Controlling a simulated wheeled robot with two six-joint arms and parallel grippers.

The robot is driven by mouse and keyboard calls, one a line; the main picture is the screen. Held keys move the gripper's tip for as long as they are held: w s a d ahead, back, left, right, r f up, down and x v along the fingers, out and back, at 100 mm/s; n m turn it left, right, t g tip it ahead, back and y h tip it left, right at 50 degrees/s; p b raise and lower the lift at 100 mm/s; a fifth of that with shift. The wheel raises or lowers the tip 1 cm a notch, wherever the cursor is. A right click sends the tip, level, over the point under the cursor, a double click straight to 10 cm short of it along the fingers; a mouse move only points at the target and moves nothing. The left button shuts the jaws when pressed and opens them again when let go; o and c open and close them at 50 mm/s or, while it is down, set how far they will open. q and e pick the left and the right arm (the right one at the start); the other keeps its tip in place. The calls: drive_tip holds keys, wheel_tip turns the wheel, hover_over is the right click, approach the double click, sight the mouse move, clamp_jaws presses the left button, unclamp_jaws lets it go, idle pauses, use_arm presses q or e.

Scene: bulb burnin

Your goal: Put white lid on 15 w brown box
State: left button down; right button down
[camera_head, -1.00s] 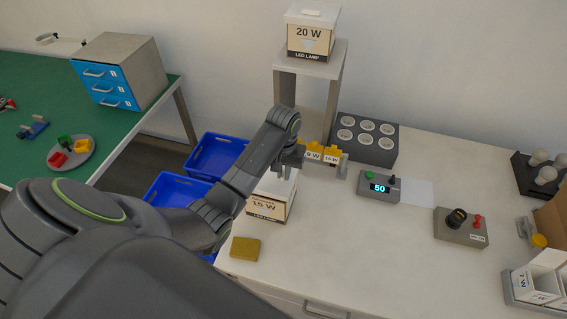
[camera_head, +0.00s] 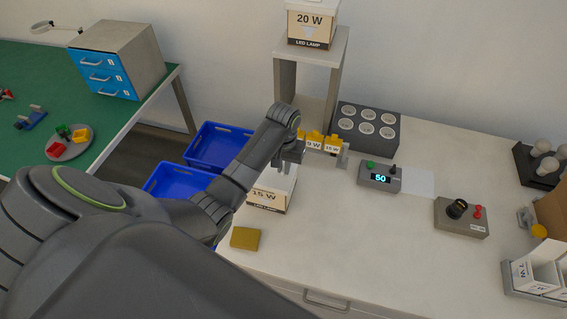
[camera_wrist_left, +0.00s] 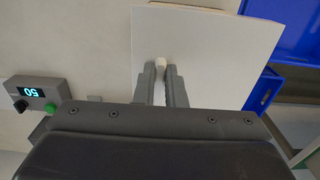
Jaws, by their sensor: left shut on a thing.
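The 15 W box (camera_head: 267,200) stands near the left edge of the white bench, its "15 W LED LAMP" label facing me. My left gripper (camera_head: 290,162) is above it, pointing down. In the left wrist view my left gripper (camera_wrist_left: 162,76) is shut on the small knob of the white lid (camera_wrist_left: 215,50), which lies broad and flat under the fingers. In the head view the arm and gripper partly hide the lid and box top, so I cannot tell whether the lid touches the box. My right gripper is not in view.
A 20 W box (camera_head: 311,27) stands on a grey stand (camera_head: 313,58) behind. Yellow-topped tags, a grey socket block (camera_head: 367,131) and a control box reading 50 (camera_head: 379,177) are to the right. A yellow-brown block (camera_head: 245,238) lies in front. Blue crates (camera_head: 218,146) are left.

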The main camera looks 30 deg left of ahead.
use_arm(q)
drive_tip(key=shift+f, duration=0.75)
drive_tip(key=c, duration=2)
unclamp_jaws()
drive_tip(key=shift+f, duration=0.15)
drive_tip(key=o, duration=0.6)
drive_tip(key=shift+c, duration=0.2)
